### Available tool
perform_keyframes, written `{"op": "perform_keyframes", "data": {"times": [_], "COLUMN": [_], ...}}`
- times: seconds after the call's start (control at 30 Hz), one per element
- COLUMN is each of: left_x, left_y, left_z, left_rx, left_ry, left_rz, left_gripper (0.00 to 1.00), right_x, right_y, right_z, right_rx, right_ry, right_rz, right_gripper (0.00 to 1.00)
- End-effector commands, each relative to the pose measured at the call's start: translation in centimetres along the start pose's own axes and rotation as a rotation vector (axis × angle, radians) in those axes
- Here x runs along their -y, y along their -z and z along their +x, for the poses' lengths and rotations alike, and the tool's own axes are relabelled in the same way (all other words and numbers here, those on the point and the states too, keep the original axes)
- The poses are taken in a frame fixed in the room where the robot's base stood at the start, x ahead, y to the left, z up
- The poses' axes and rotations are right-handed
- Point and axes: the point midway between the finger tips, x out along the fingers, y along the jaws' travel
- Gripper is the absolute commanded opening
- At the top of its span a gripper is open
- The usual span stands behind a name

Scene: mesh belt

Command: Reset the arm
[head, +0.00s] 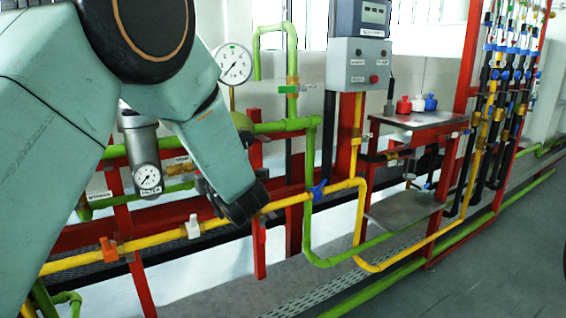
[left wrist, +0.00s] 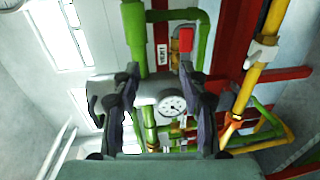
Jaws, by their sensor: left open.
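My left arm (head: 45,110) fills the left of the head view and bends down in front of the pipes. Its dark wrist end (head: 245,203) overlaps the yellow pipe (head: 285,202) in the picture; whether they touch cannot be told. The fingers are not clear there. In the left wrist view my left gripper (left wrist: 158,72) has its two dark fingers spread apart with nothing held between them. A pressure gauge (left wrist: 172,106) and green pipes show beyond the gap. My right gripper is not in view.
Green pipes (head: 312,170) and red posts (head: 295,220) stand close to the arm. A blue valve handle (head: 318,190) is just right of the wrist. A grey control box (head: 357,64) and a small table (head: 420,119) with red, white and blue items stand farther right. The lower right floor is clear.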

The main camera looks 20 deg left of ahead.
Motion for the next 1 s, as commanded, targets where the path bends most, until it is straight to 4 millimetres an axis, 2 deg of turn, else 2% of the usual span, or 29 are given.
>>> {"op": "perform_keyframes", "data": {"times": [0.17, 0.27, 0.33, 0.37, 0.4, 0.5, 0.67, 0.8, 0.87, 1.0], "left_x": [0.2, 1.2, 3.4, 5.1, 7.8, 14.1, 23.2, 30.2, 32.8, 38.0], "left_y": [-0.1, -1.3, -2.1, -2.4, -2.5, -2.0, 0.4, 3.7, 5.5, 10.1], "left_z": [0.1, -0.3, -1.3, -1.8, -2.7, -5.0, -9.7, -14.8, -17.1, -23.1], "left_rx": [0.007, 0.084, 0.183, 0.235, 0.307, 0.468, 0.722, 0.958, 1.062, 1.309], "left_ry": [0.007, 0.019, 0.035, 0.047, 0.069, 0.114, 0.185, 0.247, 0.275, 0.351], "left_rz": [0.069, 0.271, 0.5, 0.611, 0.758, 1.043, 1.382, 1.603, 1.676, 1.798], "left_gripper": [0.43, 0.43, 0.43, 0.43, 0.43, 0.43, 0.43, 0.43, 0.43, 0.43], "right_x": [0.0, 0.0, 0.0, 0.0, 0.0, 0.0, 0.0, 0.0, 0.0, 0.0], "right_y": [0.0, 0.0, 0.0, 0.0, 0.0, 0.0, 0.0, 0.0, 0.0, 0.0], "right_z": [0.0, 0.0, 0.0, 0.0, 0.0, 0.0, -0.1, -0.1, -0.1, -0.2], "right_rx": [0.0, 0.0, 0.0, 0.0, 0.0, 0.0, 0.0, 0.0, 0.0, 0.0], "right_ry": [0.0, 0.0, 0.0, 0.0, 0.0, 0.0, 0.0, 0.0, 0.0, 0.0], "right_rz": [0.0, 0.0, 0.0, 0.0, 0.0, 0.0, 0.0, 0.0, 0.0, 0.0], "right_gripper": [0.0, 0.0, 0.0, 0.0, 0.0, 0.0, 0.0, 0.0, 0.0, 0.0]}}
